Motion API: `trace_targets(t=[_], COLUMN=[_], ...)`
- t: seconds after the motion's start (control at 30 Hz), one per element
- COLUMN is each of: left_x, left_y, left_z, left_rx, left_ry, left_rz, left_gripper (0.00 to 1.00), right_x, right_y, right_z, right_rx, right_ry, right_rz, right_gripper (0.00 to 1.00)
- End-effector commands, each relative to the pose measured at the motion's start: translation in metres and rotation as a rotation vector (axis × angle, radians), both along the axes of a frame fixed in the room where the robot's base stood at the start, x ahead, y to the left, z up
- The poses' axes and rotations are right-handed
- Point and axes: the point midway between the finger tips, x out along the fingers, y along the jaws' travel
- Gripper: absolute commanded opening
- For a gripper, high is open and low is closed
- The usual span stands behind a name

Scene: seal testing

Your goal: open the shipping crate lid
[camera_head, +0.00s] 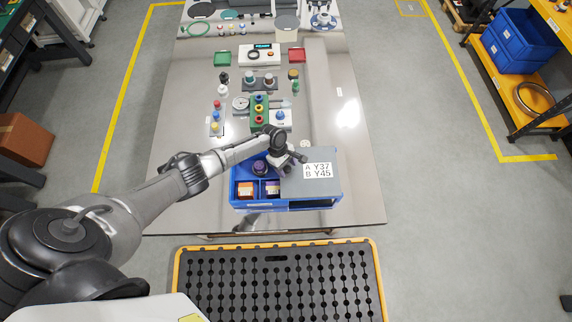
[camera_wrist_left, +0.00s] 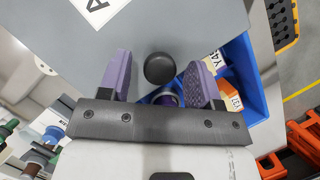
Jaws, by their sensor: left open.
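The blue shipping crate (camera_head: 240,203) stands near the front edge of the metal table. Its grey lid (camera_head: 308,190) lies over the right part, with a white label reading "A Y37 B Y45". The left part is uncovered and shows compartments with orange and purple items. My left gripper (camera_head: 284,160) is at the lid's left edge. In the left wrist view, its purple-padded fingers (camera_wrist_left: 159,72) are open on either side of a round black knob (camera_wrist_left: 159,68) on the grey lid (camera_wrist_left: 130,35). Gaps show between knob and pads. My right gripper is not in view.
Behind the crate stand a green block with coloured rings (camera_head: 259,112), a dial gauge (camera_head: 240,103) and small coloured parts. The table right of the crate is largely clear.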

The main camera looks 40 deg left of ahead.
Motion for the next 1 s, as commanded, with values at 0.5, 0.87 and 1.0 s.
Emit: trace_targets(t=[0.5, 0.87, 1.0], left_x=[0.001, 0.001, 0.001], left_y=[0.03, 0.049, 0.052], left_z=[0.07, 0.117, 0.125], left_rx=[0.002, 0.0, 0.0], left_ry=[-0.003, -0.001, 0.0], left_rz=[-0.001, 0.0, 0.0], left_gripper=[0.58, 0.58, 0.58], right_x=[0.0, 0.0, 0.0], right_y=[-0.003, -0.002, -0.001], right_z=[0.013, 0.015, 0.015], right_rx=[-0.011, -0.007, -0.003], right_ry=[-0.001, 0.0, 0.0], right_rz=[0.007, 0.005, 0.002], right_gripper=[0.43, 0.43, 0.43])
